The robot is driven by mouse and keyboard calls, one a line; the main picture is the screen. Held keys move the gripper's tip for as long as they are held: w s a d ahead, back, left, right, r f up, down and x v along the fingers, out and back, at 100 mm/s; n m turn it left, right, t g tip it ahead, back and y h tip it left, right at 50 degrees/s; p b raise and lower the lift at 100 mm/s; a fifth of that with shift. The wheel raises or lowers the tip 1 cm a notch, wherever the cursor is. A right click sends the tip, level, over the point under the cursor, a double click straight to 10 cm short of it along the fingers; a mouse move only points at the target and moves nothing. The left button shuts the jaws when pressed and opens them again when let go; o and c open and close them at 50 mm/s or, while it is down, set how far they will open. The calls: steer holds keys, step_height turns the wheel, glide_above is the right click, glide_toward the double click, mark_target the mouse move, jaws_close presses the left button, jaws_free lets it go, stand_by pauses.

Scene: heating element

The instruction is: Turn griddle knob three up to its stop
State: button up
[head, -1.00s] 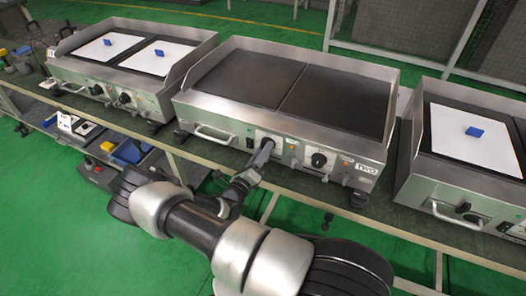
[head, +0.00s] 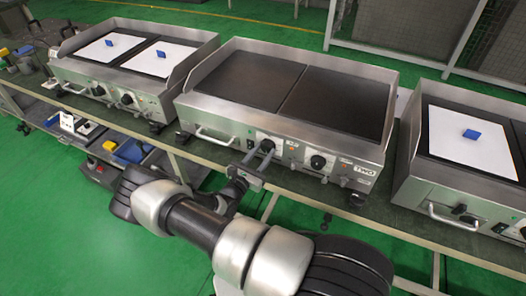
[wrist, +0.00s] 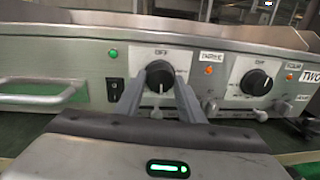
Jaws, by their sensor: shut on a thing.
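Griddle knob three (wrist: 160,75) is a round black knob under an OFF mark, on a white plate with the THREE label to its right in the wrist view. In the head view, the knob (head: 267,145) is on the front panel of the middle griddle (head: 240,122). My gripper (wrist: 159,88) has its two grey fingers on the left and right sides of the knob, shut on it. The gripper also shows in the head view (head: 260,156). I cannot read the knob's pointer clearly.
Knob four (wrist: 256,82) is to the right and apart from my fingers. A black rocker switch (wrist: 115,90), a green lamp (wrist: 113,53) and a bar handle (wrist: 40,90) are to the left. Other griddles stand on both sides.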

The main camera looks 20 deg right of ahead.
steer(key=m+p, duration=0.1)
steer(key=m, duration=0.3)
steer(key=shift+r+p, duration=0.2)
steer(key=shift+p, duration=0.15)
steer(key=shift+m+y+p, duration=0.4)
steer(key=shift+m+p, duration=0.25)
steer(key=shift+m, duration=1.15)
steer(key=shift+f, duration=0.1)
steer(key=o, duration=1)
steer(key=shift+o, duration=0.2)
steer(key=v, duration=1.7)
steer(key=shift+a, duration=0.15)
steer(key=shift+s, duration=0.1)
